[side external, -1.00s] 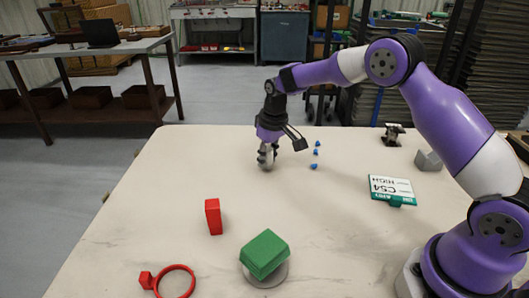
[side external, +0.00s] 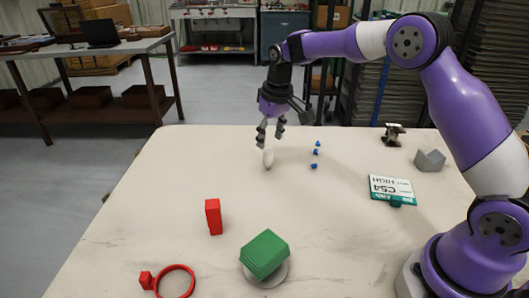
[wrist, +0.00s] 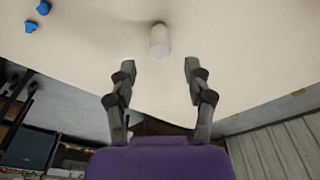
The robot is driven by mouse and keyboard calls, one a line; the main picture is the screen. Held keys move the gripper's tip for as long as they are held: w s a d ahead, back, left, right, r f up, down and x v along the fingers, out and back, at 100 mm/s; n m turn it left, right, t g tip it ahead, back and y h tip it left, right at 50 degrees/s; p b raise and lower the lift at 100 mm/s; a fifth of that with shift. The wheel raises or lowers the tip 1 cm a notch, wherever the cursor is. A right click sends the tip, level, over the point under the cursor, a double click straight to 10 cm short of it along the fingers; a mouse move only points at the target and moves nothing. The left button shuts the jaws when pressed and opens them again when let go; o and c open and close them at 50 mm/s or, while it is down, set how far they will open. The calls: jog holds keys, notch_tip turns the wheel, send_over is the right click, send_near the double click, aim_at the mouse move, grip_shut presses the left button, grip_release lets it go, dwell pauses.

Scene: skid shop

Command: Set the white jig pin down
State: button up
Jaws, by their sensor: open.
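The white jig pin (side external: 268,159) stands upright on the pale table, toward its far side. In the wrist view the white pin (wrist: 159,42) shows beyond the fingertips, roughly centred between them. My gripper (side external: 270,127) is open and empty, just above the pin and apart from it. In the wrist view my gripper (wrist: 154,67) has its two fingers spread wide with nothing between them.
Several small blue pieces (side external: 315,152) lie right of the pin. A red block (side external: 213,217), a red ring (side external: 175,282) and a green block (side external: 264,253) are nearer. A white-and-green sign (side external: 392,188) and a grey block (side external: 430,160) are at right. The table's left is clear.

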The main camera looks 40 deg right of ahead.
jog(key=s+a+r+t, duration=0.2)
jog(key=s+r, duration=0.8)
jog(key=r, duration=0.2)
jog(key=s+a+f+t, duration=0.1)
jog(key=s+f, duration=0.2)
jog(key=s, duration=1)
jog(key=shift+s+a+t, duration=0.2)
jog(key=shift+a+t, duration=0.05)
jog(key=shift+t, duration=0.15)
